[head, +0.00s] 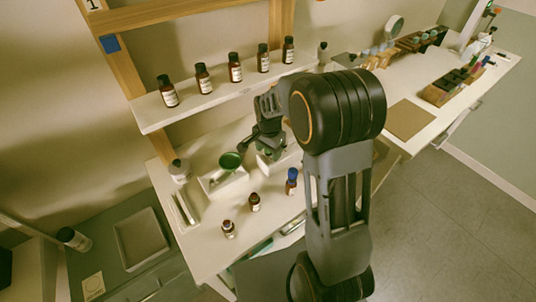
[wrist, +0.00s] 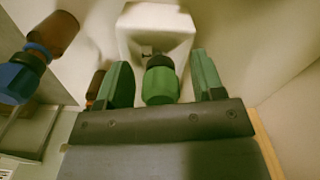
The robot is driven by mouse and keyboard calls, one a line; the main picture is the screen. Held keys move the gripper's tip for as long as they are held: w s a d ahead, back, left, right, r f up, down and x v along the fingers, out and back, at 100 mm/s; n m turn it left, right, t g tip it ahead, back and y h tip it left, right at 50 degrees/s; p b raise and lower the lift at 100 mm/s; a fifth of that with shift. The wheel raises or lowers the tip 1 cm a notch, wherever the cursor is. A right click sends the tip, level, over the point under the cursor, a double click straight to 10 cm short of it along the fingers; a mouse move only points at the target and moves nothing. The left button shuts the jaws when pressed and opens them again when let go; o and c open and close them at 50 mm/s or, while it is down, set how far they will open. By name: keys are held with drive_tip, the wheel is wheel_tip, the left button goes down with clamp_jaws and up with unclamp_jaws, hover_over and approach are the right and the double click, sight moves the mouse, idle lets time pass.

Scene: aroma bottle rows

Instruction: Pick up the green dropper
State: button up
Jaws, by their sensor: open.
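The green dropper (wrist: 160,84) shows its green bulb and dark collar in the wrist view, in front of a white block-like holder (wrist: 183,22). My gripper (wrist: 162,80) is open, with one dark green finger on each side of the bulb. Gaps show between the bulb and both fingers. In the head view my gripper (head: 267,151) is low over the white holder (head: 279,164) on the bench, and the dropper cannot be told clearly from the fingers there.
A blue-capped brown bottle (head: 292,182) stands right of my gripper; it also shows in the wrist view (wrist: 22,76). Two small brown bottles (head: 254,202) (head: 228,229) stand nearer the front. A round green item (head: 230,160) is at left. Several brown bottles line the shelf (head: 180,110) above.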

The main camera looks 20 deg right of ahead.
drive_tip(key=shift+f, duration=0.2)
drive_tip(key=shift+c, duration=0.4)
drive_tip(key=c, duration=0.6)
wheel_tip(320, 180, up, 10)
drive_tip(key=shift+r, duration=0.1)
idle(0.4)
